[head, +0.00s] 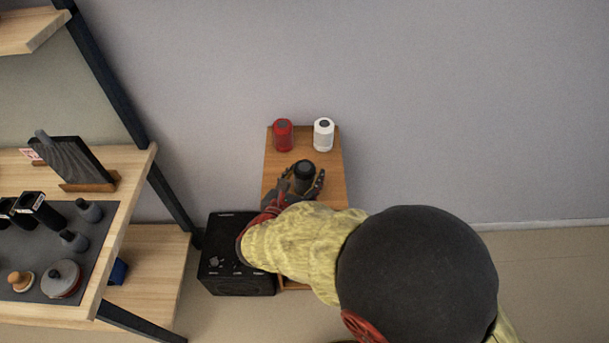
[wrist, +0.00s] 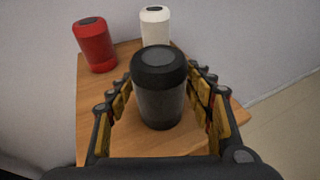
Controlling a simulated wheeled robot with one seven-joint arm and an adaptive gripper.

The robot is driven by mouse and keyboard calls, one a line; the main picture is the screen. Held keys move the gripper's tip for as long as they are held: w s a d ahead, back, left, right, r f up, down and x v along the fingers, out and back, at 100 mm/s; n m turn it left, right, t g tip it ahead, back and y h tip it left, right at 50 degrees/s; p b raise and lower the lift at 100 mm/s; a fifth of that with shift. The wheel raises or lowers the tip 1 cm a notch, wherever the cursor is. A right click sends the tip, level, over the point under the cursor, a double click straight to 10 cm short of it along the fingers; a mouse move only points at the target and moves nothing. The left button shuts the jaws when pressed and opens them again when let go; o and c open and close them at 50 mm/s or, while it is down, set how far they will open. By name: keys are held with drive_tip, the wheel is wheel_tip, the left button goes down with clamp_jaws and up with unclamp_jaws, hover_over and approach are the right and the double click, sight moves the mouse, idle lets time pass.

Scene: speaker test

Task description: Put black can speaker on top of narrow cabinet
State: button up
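The black can speaker (head: 304,172) is upright over the wooden top of the narrow cabinet (head: 333,192) and appears to stand on it. In the wrist view the black can speaker (wrist: 160,95) is between the two fingers of my gripper (wrist: 161,76). Wood shows in gaps between the fingers and the speaker's sides, so my gripper looks open around it. In the head view my gripper (head: 304,180) is over the cabinet's middle, and my arm hides the cabinet's front part.
A red can speaker (head: 283,135) and a white can speaker (head: 323,135) stand at the cabinet's back edge. A black box-shaped speaker (head: 232,268) is on the floor to the left. A wooden shelf unit (head: 120,240) with several items is further left. The floor at right is clear.

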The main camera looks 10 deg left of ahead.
drive_tip(key=shift+o, duration=0.8)
drive_tip(key=shift+s+r, duration=0.1)
drive_tip(key=shift+r, duration=0.15)
drive_tip(key=p+v, duration=0.4)
drive_tip(key=v, duration=0.7)
drive_tip(key=shift+s, duration=0.35)
drive_tip(key=shift+a+r, duration=0.1)
